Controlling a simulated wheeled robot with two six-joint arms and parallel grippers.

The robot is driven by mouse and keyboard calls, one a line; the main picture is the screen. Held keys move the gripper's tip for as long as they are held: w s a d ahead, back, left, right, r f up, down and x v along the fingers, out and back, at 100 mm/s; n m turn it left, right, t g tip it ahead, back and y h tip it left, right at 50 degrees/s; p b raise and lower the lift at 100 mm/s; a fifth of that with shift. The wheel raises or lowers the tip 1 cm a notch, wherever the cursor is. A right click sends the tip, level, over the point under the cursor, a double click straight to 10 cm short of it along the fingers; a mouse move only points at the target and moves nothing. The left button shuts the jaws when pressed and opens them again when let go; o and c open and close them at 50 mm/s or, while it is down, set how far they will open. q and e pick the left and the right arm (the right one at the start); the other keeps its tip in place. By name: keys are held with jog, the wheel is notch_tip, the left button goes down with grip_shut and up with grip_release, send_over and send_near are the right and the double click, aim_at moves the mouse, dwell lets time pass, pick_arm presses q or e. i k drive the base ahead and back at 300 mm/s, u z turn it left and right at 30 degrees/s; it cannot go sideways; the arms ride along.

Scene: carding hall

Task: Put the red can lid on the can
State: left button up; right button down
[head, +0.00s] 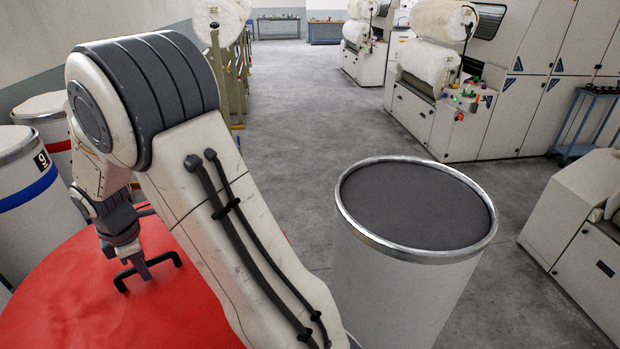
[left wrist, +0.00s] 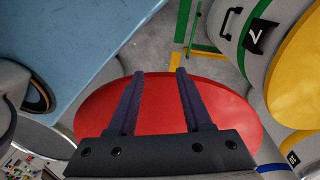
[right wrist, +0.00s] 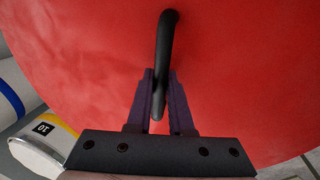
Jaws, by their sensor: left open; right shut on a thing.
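The red can lid (head: 110,305) is a wide disc at the lower left of the head view. A black bar handle (right wrist: 166,45) stands on it. My right gripper (head: 143,268) is shut on this handle, shown closely in the right wrist view. The can (head: 415,290) is a pale cylinder with a metal rim, right of my right arm; its top is open and dark grey inside. The lid is left of the can and apart from it. My left gripper (left wrist: 160,73) is open and empty, with the red lid (left wrist: 225,105) beyond its fingers. What is under the lid is hidden.
White cans with blue (head: 28,187) and red bands stand at the left edge. Pale machines (head: 460,120) and a blue trolley (head: 590,125) line the right. The grey floor (head: 300,100) is clear up the middle. A yellow-topped can (left wrist: 300,65) shows in the left wrist view.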

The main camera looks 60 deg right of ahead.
aim_at(406, 200)
jog(key=z, duration=1.5)
jog(key=i, duration=1.3)
jog(key=z, duration=0.8)
